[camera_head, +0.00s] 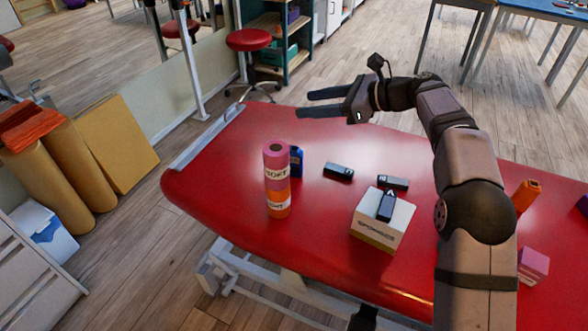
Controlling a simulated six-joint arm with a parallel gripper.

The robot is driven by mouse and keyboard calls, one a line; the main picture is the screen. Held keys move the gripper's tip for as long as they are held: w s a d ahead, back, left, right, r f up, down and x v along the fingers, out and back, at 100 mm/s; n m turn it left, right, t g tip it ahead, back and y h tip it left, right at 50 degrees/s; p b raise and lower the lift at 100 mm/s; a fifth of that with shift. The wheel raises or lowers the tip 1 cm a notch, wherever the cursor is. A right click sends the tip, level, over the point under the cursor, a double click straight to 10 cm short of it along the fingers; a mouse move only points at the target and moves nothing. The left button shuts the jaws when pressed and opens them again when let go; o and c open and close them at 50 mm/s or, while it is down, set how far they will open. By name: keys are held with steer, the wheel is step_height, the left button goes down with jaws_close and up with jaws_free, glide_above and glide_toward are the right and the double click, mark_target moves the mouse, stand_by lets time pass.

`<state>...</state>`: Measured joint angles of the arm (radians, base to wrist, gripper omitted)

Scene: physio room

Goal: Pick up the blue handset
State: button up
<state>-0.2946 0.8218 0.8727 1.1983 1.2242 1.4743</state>
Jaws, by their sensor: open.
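A blue upright object (296,161) stands on the red treatment table, partly hidden behind a stack of pink and orange rolls (276,178). I cannot tell for sure whether it is the handset. A dark handset-like device (386,206) lies on top of a white box (381,225). Two more small dark devices, one (338,172) left of the box and one (393,182) behind it, lie flat on the table; their exact colour is unclear. My gripper (304,103) is open and empty, fingers pointing left, above the table's far edge and apart from all these objects.
The red table (230,185) is bare at its left end and between the rolls and box. An orange object (526,195) and a pink block (533,265) are right of my arm. A red stool (249,40) stands beyond the table.

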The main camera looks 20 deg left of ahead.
mark_target(298, 152)
steer(key=shift+m+y, duration=0.4)
steer(key=shift+y, duration=0.1)
steer(key=f, duration=0.5)
steer(key=a+f, duration=0.1)
steer(key=f, duration=0.4)
steer(key=a+f+b, duration=0.1)
steer(key=f, duration=0.5)
steer(key=shift+w+a, duration=0.1)
steer(key=shift+f+p+x, duration=0.1)
steer(key=shift+p+x, duration=0.1)
steer(key=shift+x, duration=1.65)
steer(key=shift+f+p+x, duration=0.15)
steer(key=shift+p+x, duration=0.05)
steer(key=shift+x, duration=1.65)
steer(key=shift+c, duration=0.2)
steer(key=shift+r, duration=0.1)
jaws_close()
